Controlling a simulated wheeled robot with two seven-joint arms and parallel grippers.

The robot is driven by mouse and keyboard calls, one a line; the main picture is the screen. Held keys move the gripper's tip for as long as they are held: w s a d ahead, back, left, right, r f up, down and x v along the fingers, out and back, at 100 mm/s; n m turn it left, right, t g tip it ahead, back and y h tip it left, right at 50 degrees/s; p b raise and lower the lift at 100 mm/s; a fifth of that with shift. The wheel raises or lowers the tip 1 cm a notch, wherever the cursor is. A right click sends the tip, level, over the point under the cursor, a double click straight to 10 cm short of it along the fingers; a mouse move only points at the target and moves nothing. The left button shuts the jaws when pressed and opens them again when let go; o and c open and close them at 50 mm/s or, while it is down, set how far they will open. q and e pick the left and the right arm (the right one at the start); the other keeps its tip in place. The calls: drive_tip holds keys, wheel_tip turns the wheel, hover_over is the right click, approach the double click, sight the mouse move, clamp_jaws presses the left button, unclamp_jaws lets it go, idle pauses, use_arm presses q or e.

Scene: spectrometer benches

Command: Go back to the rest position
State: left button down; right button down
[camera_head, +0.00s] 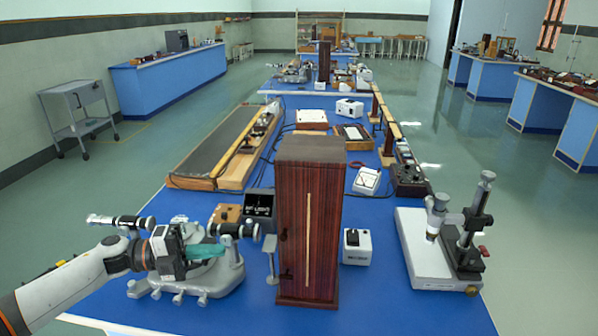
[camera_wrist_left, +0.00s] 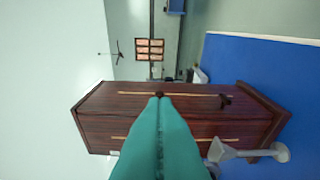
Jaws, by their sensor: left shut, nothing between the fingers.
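My left gripper (camera_head: 208,251) comes in from the left in the head view, with teal fingers shut and empty. It is in front of the grey spectrometer (camera_head: 228,278), hiding part of it; whether they touch I cannot tell. In the left wrist view the shut teal fingers (camera_wrist_left: 160,135) point toward the tall dark wooden box (camera_wrist_left: 180,103), which lies sideways in that picture. The wooden box (camera_head: 309,220) stands upright right of the gripper in the head view, with a gap between them. My right gripper is not in view.
A white-based microscope (camera_head: 424,255) stands at the right of the blue bench (camera_head: 370,303). A small white switch box (camera_head: 357,247) is beside the wooden box. A dark lamp unit (camera_head: 260,207) stands behind the spectrometer. A long wooden board (camera_head: 219,150) lies farther back. The bench's front right is clear.

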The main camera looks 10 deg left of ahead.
use_arm(q)
drive_tip(key=d+f+n+t+y, duration=0.8)
drive_tip(key=d+n+t+y, duration=0.15)
drive_tip(key=n, duration=0.75)
drive_tip(key=s+a+f+n+g+y, duration=0.2)
drive_tip(key=s+f+n+g+y, duration=0.35)
drive_tip(key=s, duration=0.85)
drive_tip(key=s+a+f+n+g+y, duration=0.2)
drive_tip(key=s+f+n+g, duration=0.5)
drive_tip(key=s, duration=0.6)
wheel_tip(320, 180, down, 28)
drive_tip(key=s, duration=0.2)
drive_tip(key=s+a+f+g, duration=0.1)
drive_tip(key=s+a+f, duration=0.1)
drive_tip(key=s+f, duration=1.2)
drive_tip(key=shift+s+a+f+g, duration=0.2)
drive_tip(key=shift+s+f+g, duration=0.15)
drive_tip(key=shift+s, duration=0.6)
